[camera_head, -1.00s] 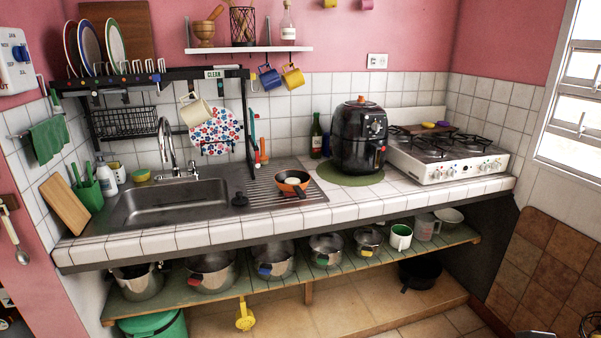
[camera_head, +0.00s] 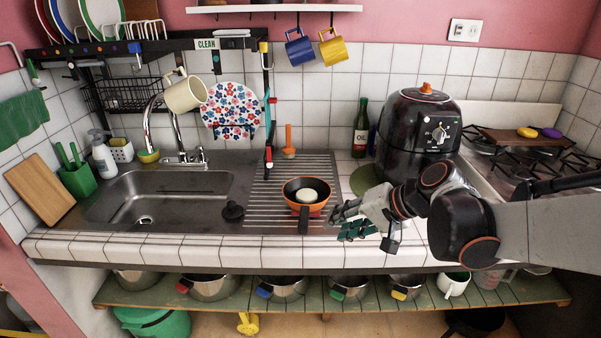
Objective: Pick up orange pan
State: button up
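The orange pan (camera_head: 322,187) sits on the ribbed metal drainboard right of the sink. Its dark handle (camera_head: 303,220) points toward the front edge of the counter. A pale round thing (camera_head: 307,195) lies inside it. My gripper (camera_head: 340,222) is at the end of my arm, which reaches in from the right. It is just right of the pan, over the counter's front part, and apart from the pan. The fingers look spread, with no object seen between them.
The sink (camera_head: 160,200) is left of the pan, with a dark stopper (camera_head: 233,211) between them. A black air fryer (camera_head: 415,130) stands behind my arm. An oil bottle (camera_head: 361,130) is behind the pan. Pots (camera_head: 283,288) line the shelf below.

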aim_at(308, 212)
jog(key=w+f+y, duration=0.2)
jog(key=w, duration=0.1)
jog(key=w+f+m+y+p, duration=0.1)
jog(key=w+f+y, duration=0.1)
jog(key=w+y, duration=0.1)
jog(key=w+f+y, duration=0.2)
jog(key=w+f, duration=0.1)
jog(key=w, duration=0.2)
jog(key=shift+w+d+m+y, duration=0.1)
jog(key=shift+w+m+y, duration=0.15)
jog(key=shift+m+y, duration=0.15)
jog(key=shift+d+f+y, duration=0.2)
jog(key=shift+f+y, duration=0.1)
jog(key=shift+y, duration=0.2)
jog(key=b+x, duration=0.1)
jog(key=x, duration=0.7)
jog(key=shift+b, duration=0.35)
jog(key=shift+s+r+b+x, duration=0.15)
jog(key=shift+b+x, duration=0.25)
jog(key=shift+x, duration=0.55)
jog(key=shift+r+b+x, duration=0.15)
jog(key=shift+b+x, duration=0.3)
jog(key=shift+x, duration=0.55)
jog(key=shift+s+r+b+x, duration=0.15)
jog(key=shift+b+x, duration=0.25)
jog(key=shift+x, duration=0.55)
jog(key=shift+a+r, duration=0.1)
grip_shut()
